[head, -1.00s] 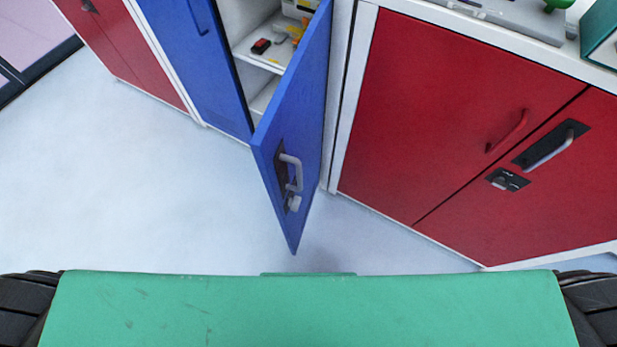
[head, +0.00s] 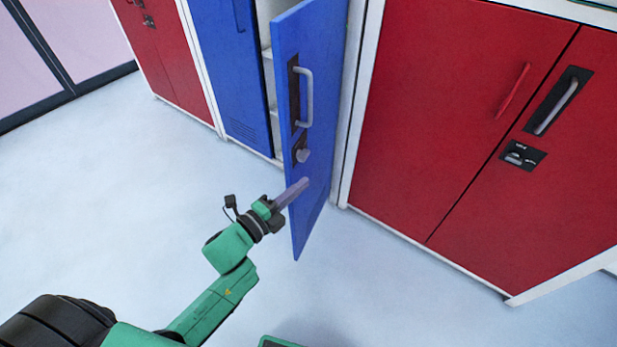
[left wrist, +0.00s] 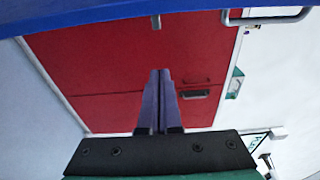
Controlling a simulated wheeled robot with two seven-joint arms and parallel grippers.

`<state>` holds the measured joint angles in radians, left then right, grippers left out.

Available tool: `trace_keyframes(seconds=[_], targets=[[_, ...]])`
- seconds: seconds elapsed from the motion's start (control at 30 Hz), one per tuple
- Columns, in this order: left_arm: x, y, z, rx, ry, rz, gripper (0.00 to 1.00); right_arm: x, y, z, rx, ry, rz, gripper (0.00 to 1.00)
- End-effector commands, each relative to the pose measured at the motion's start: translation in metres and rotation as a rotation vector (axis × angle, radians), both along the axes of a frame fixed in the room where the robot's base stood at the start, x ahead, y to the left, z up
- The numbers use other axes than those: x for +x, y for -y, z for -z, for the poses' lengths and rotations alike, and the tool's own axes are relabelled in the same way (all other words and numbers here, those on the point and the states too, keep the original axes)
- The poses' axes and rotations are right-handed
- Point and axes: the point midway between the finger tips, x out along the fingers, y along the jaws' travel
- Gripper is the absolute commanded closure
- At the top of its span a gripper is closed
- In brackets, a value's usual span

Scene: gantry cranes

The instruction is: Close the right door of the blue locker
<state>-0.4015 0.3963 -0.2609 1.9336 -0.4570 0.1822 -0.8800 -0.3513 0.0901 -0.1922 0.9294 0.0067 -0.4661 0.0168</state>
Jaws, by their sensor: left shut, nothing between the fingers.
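The blue locker's right door (head: 310,80) stands ajar in the head view, swung out toward me, with a grey handle (head: 305,97) and a lock knob below it. The locker's left door (head: 232,70) is shut. My left gripper (head: 304,182) is shut and empty, its tips in front of the lower part of the right door, below the knob. I cannot tell whether they touch it. In the left wrist view the shut fingers (left wrist: 161,75) point toward a red surface, and a blue band (left wrist: 120,14) with a grey handle crosses the top. My right gripper is not in view.
A red cabinet (head: 440,120) with shut doors stands to the right of the blue locker. Another red locker (head: 175,60) stands to its left. The pale floor (head: 120,190) in front is open.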

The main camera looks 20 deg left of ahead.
Motion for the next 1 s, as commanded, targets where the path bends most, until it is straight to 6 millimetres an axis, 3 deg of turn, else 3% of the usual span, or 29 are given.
trace_keyframes(seconds=[0.33,0.43,0.6,1.0], targets=[[0.069,0.036,0.000,-0.004,0.000,-0.001,1.00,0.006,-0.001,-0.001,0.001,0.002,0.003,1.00],[0.069,0.014,0.000,0.002,-0.004,-0.002,1.00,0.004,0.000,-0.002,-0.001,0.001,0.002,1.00],[0.072,-0.003,0.001,-0.002,-0.005,-0.001,1.00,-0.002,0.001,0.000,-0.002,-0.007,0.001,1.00],[0.072,-0.006,0.002,-0.003,-0.004,0.001,1.00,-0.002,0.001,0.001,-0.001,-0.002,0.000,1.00]])
